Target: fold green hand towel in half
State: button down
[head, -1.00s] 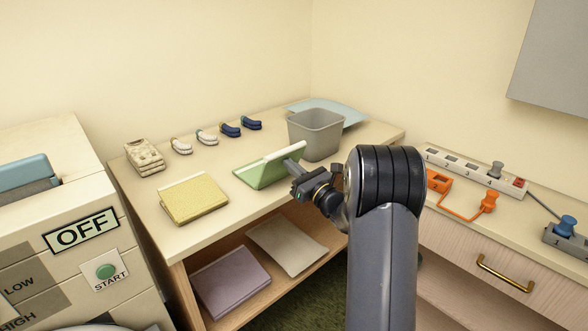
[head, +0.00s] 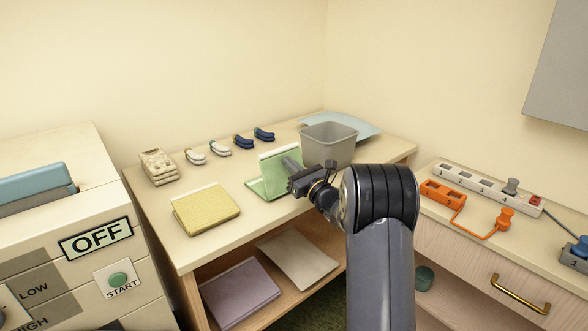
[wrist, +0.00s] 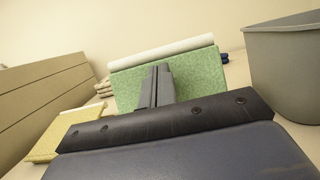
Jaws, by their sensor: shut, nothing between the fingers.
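The green hand towel (head: 264,188) lies on the table with one half raised steeply, its white edge strip along the top. In the wrist view the raised green panel (wrist: 205,76) faces me, with the white strip above it. My gripper (head: 290,164) is shut with nothing between its fingers. Its fingertips (wrist: 157,84) are in front of the raised panel and overlap it in the picture; I cannot tell whether they touch it. The gripper hides part of the towel's right side.
A grey bin (head: 330,146) stands close behind and right of the towel. A folded yellow towel (head: 206,209) lies to the left. Rolled socks (head: 219,147) and a beige stack (head: 159,168) sit at the back. A light blue cloth (head: 366,128) lies behind the bin.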

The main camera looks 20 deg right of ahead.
aim_at(280, 156)
jog(key=shift+w, duration=0.1)
jog(key=shift+f+b+x, duration=0.1)
jog(key=shift+f+x, duration=0.1)
jog(key=shift+x, duration=0.6)
jog(key=shift+f+b+x, duration=0.15)
jog(key=shift+f+x, duration=0.05)
jog(key=shift+x, duration=0.6)
jog(key=shift+f+b+x, duration=0.1)
jog(key=shift+f+x, duration=0.05)
jog(key=shift+x, duration=0.65)
jog(key=shift+w+r, duration=0.1)
jog(key=s+d+r, duration=0.2)
jog(key=s+r, duration=0.3)
jog(key=shift+s+p, duration=0.25)
jog(key=shift+p, duration=0.1)
jog(key=w+f, duration=0.1)
jog(key=w+a+f, duration=0.1)
jog(key=w+f, duration=0.1)
jog(key=w+a+f, duration=0.1)
jog(key=w+f, duration=0.1)
jog(key=shift+w+b, duration=0.15)
jog(key=shift+b, duration=0.2)
jog(key=shift+f, duration=0.1)
jog(key=shift+s+d, duration=0.2)
jog(key=shift+s, duration=0.35)
